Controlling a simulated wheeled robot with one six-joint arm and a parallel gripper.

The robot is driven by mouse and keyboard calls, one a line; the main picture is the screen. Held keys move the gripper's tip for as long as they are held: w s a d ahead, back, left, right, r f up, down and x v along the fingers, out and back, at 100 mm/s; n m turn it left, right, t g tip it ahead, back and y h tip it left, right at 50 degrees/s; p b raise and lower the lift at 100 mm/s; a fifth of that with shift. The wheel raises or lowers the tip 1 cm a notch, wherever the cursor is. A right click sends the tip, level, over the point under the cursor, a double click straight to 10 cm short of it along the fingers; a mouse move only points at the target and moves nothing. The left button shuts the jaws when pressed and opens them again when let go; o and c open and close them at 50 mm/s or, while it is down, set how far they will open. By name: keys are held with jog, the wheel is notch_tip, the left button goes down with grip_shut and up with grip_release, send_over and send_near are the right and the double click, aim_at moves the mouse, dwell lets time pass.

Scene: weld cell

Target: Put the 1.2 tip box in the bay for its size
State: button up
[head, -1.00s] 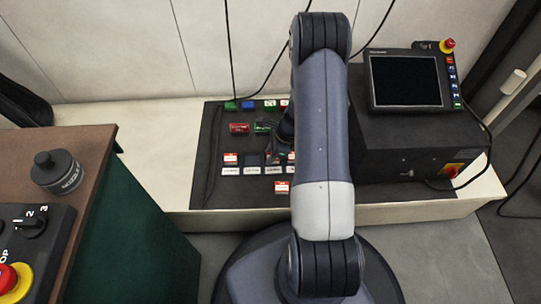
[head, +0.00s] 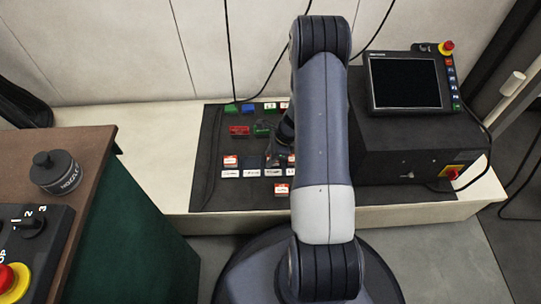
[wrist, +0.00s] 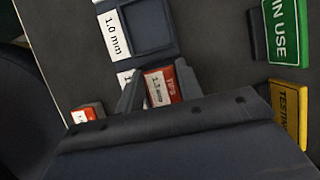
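The 1.2 tip box (wrist: 160,86), red with a white label, is between the fingers of my gripper (wrist: 161,80) in the wrist view. Both fingers press against its sides. It is over the bay beside the 1.0 mm bay (wrist: 153,26); that bay's white label (wrist: 124,77) is partly covered by a finger. I cannot tell whether the box touches the bay floor. The 1.0 mm bay is empty. In the head view my gripper (head: 277,158) is partly hidden behind my arm, above the row of bays.
Another red-and-white box (head: 283,189) lies in front of the bays; it also shows in the wrist view (wrist: 86,113). A red-and-white box (head: 231,160) fills the leftmost bay. Green "IN USE" (wrist: 287,30) and yellow (wrist: 288,113) tags lie behind. A control box (head: 410,150) stands right.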

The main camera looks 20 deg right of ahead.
jog(key=p+v, duration=0.5)
jog(key=v, duration=0.7)
jog(key=shift+r, duration=0.1)
